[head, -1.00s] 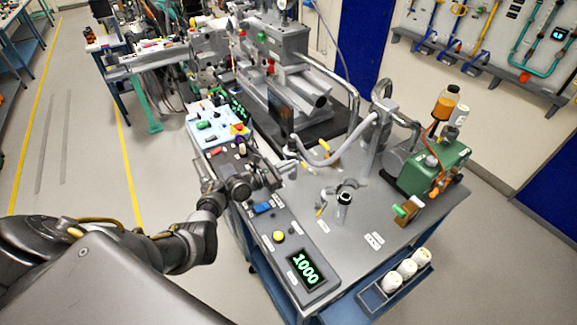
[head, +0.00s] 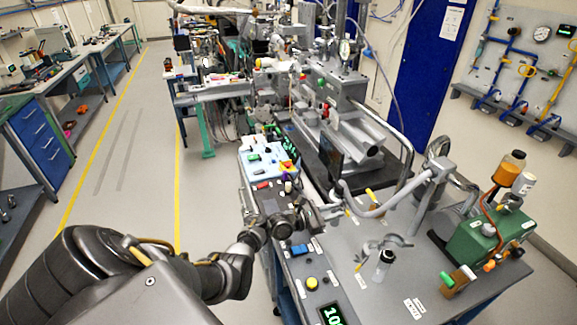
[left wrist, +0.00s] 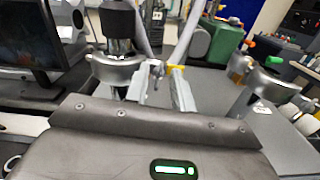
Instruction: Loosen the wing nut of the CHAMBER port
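My left gripper (head: 312,213) is over the left edge of the cart top, next to the grey control strip. In the left wrist view its two fingers stand well apart and look open, with nothing clearly held between them. Beyond the gap a small metal wing nut (left wrist: 157,70) shows near grey pipework, beside a yellow-handled part (left wrist: 177,67). A grey hose (head: 395,205) arches over the cart top, its left end close beyond the gripper. The port labels are too small to read, so I cannot tell which one is CHAMBER. My right gripper is not in view.
A dark screen (head: 330,160) stands just beyond the gripper. A green pump (head: 485,235) with an amber bottle (head: 508,167) is at the right. A yellow button (head: 311,284) is on the control strip. Floor at left is clear.

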